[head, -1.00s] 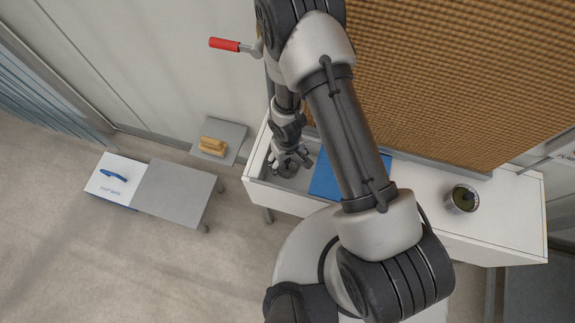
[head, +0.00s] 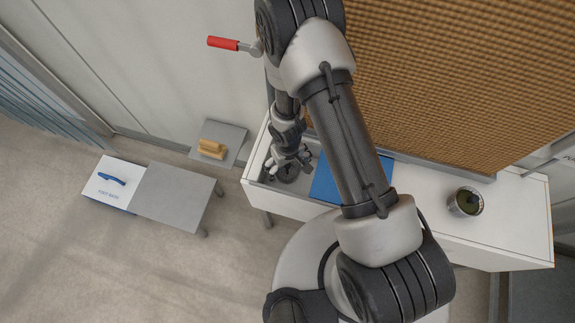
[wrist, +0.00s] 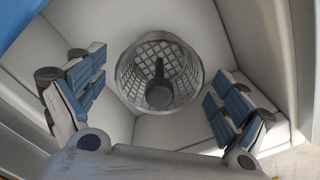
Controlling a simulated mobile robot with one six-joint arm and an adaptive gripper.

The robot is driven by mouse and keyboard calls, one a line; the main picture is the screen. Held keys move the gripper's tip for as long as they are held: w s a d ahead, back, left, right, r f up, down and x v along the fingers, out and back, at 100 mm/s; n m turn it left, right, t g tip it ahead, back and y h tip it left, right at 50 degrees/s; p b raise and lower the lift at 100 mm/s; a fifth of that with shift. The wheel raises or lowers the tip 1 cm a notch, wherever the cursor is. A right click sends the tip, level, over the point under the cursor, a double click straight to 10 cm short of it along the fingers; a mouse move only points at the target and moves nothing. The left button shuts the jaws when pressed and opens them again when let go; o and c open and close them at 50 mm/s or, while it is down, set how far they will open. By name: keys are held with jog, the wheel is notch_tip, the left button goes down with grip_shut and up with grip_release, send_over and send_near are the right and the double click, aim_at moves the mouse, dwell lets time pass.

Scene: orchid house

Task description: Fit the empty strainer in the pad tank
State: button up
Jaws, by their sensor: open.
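The strainer (wrist: 176,55) is a round light-grey mesh basket with a dark knob standing up in its middle. In the wrist view it sits upright inside the pale-walled well of the pad tank (wrist: 243,22), and no debris shows in it. In the head view the strainer (head: 287,174) shows dark in the tank's open left end. My gripper (head: 289,161) is just above it. In the wrist view my gripper (wrist: 160,105) is open, with its blue-padded fingers on either side, apart from the basket. How deeply the strainer is seated cannot be told.
A blue panel (head: 323,183) covers the tank top beside the opening. A metal pot with dark green contents (head: 467,202) stands at the right. The brown pad wall (head: 460,80) rises behind. A red-handled lever (head: 222,42), a tan brush (head: 212,149) and a low bench (head: 172,195) are left.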

jog(key=shift+r, duration=0.1)
notch_tip(320, 180, up, 12)
jog(key=p, duration=1.2)
jog(key=shift+s, duration=0.1)
